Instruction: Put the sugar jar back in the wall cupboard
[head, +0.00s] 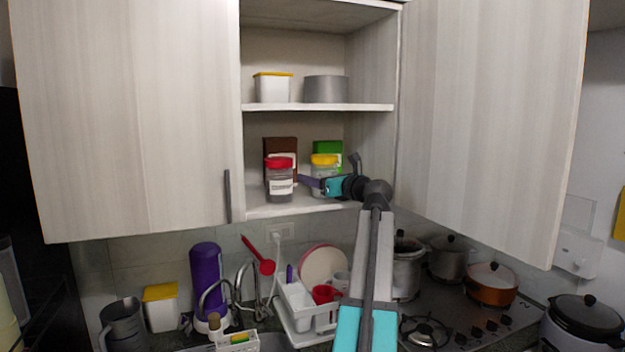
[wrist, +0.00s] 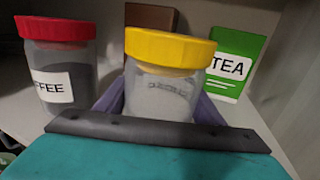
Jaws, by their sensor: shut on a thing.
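The sugar jar, clear with a yellow lid (head: 324,159), is upright inside the open wall cupboard (head: 270,208), over its lower shelf. In the wrist view the jar (wrist: 160,92) fills the middle, with pale contents and lettering I cannot read clearly. My gripper (head: 318,186) reaches in from the right and is shut on the jar, its purple fingers along both sides; it also shows in the wrist view (wrist: 158,100). I cannot tell whether the jar's base touches the shelf.
A red-lidded coffee jar (head: 279,181) stands left of the sugar jar. A brown box (head: 281,146) and a green tea box (head: 328,147) stand behind. Both doors are open, left (head: 130,120) and right (head: 490,120). The upper shelf (head: 320,107) is just above.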

